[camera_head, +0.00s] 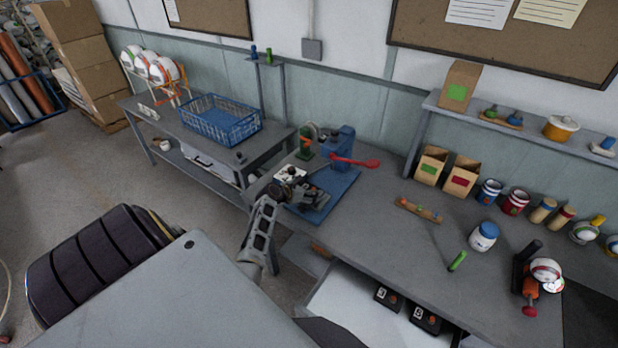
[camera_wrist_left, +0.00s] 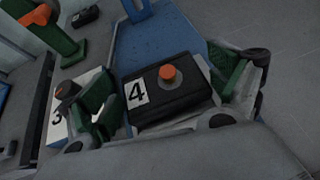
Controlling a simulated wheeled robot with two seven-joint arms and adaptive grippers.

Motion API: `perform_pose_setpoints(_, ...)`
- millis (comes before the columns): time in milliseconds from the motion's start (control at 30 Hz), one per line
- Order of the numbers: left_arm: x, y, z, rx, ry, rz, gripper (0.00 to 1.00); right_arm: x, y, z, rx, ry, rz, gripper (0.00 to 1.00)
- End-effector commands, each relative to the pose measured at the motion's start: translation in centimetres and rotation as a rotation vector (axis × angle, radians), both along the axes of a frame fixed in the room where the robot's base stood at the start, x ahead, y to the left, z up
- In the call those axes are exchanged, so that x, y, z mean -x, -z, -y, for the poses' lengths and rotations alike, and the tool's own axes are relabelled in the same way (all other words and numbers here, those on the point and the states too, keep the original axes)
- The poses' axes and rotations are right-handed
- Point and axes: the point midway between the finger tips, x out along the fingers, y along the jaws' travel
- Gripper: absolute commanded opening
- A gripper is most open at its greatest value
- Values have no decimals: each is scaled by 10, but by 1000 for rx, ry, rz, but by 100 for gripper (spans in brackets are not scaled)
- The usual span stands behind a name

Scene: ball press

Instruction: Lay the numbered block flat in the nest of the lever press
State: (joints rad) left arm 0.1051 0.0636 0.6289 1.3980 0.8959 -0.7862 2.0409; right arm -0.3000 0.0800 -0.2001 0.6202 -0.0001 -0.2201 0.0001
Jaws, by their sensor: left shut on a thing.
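My left gripper (camera_head: 304,193) is over the near left part of the lever press's blue base (camera_head: 338,192). In the left wrist view, its green-padded fingers are on either side of a black block (camera_wrist_left: 178,104). The block has an orange knob and a white label with a 4, and it is gripped between the fingers. The blue press body (camera_head: 338,146) stands behind, with its red lever (camera_head: 356,162) reaching right. The blue base also shows beyond the block in the left wrist view (camera_wrist_left: 150,42). The nest cannot be made out. My right gripper is not in view.
A green stand (camera_head: 305,143) is left of the press. An open drawer (camera_head: 360,310) holds black blocks (camera_head: 388,297). The bench right of the base is partly clear.

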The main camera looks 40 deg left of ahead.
Motion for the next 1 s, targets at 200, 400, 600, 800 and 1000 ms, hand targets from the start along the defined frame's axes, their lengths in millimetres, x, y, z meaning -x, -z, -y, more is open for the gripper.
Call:
perform_pose_setpoints(200, 0, 2, 0, 0, 0, 0, 66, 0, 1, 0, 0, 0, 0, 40)
perform_pose_setpoints(400, 0, 5, 0, 0, 0, 1, 66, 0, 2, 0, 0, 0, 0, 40)
perform_pose_setpoints(600, 0, 8, 0, 0, 0, 1, 66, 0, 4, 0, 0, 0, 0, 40)
perform_pose_setpoints(800, 0, 11, 0, 0, 0, 1, 66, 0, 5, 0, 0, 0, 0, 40)
perform_pose_setpoints(1000, 0, 14, 0, 0, 0, 1, 66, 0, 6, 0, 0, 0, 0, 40)
